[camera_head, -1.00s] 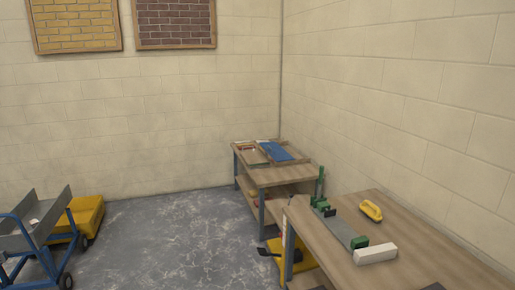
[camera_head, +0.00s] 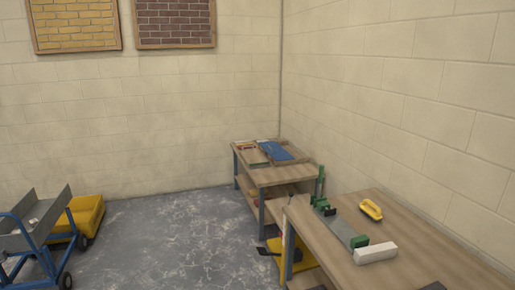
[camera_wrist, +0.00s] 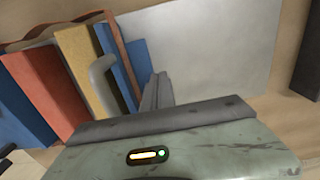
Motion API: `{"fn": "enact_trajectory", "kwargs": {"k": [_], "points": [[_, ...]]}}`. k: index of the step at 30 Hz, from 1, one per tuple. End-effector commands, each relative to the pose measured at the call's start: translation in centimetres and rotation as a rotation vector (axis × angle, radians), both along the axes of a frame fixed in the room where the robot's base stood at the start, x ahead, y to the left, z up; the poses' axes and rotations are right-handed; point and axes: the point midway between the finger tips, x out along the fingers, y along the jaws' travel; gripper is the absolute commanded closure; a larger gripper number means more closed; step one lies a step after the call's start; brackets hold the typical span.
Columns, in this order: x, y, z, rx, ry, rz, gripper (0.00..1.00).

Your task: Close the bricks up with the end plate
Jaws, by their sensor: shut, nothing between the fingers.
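A bent grey piece (camera_wrist: 103,85) like a hook or handle stands in front of the yellow slab. I cannot tell whether it belongs to the end plate. My gripper (camera_wrist: 158,90) shows as two dark grey fingers, shut together and empty, right of the slabs. I cannot tell whether it touches them. My gripper is not seen in the head view.
A pale grey sheet (camera_wrist: 205,50) lies behind my fingers. In the head view, the near bench (camera_head: 415,240) bears a grey bar with green ends (camera_head: 345,232), a white block (camera_head: 375,253) and a yellow-handled tool (camera_head: 371,210). A blue trolley (camera_head: 35,240) stands left; the floor between is clear.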

Motion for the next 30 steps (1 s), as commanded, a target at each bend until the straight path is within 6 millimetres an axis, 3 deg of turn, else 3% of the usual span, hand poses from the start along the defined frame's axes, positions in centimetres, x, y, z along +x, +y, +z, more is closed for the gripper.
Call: {"fn": "enact_trajectory", "kwargs": {"k": [30], "points": [[0.0,0.0,-2.2,0.000,0.000,0.000,1.00]]}}
